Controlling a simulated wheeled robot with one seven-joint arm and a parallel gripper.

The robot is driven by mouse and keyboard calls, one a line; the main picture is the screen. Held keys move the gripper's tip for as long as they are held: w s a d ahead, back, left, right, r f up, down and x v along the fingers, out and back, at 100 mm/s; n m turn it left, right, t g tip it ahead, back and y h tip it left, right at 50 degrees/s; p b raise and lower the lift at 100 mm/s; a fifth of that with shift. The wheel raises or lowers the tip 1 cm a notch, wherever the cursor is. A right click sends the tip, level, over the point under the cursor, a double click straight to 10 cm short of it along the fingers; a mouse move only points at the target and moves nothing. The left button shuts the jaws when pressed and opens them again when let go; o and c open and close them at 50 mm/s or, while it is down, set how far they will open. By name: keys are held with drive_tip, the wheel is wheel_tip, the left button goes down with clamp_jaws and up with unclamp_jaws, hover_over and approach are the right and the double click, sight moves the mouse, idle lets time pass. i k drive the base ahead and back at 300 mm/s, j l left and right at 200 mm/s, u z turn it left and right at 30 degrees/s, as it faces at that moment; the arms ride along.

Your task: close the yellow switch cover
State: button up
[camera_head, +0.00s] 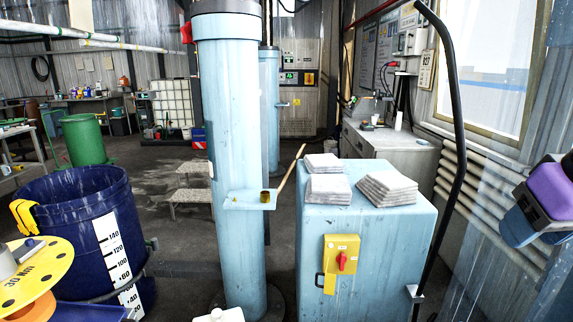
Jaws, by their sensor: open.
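A yellow switch box (349,246) is mounted on the front of the light blue cabinet (385,275), right of the image centre. A red rotary switch (341,262) shows uncovered on its face. A small black handle-like part sits at its lower left edge. I cannot make out a separate cover or how far it is swung. My gripper is not in view.
White folded cloths (388,187) lie on the cabinet top. A tall light blue column (230,130) with a small shelf (240,201) stands left of it. A dark bent pole (455,110) rises at its right. A blue drum (75,225) stands at left.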

sight(328, 288)
drive_tip(key=i+j+z, duration=0.15)
drive_tip(key=j, duration=0.25)
drive_tip(key=i+j+z, duration=0.1)
drive_tip(key=j, duration=0.25)
drive_tip(key=i+j+z, duration=0.15)
drive_tip(key=j, duration=0.3)
drive_tip(key=i+j+z, duration=0.1)
drive_tip(key=j, duration=0.3)
drive_tip(key=i, duration=0.05)
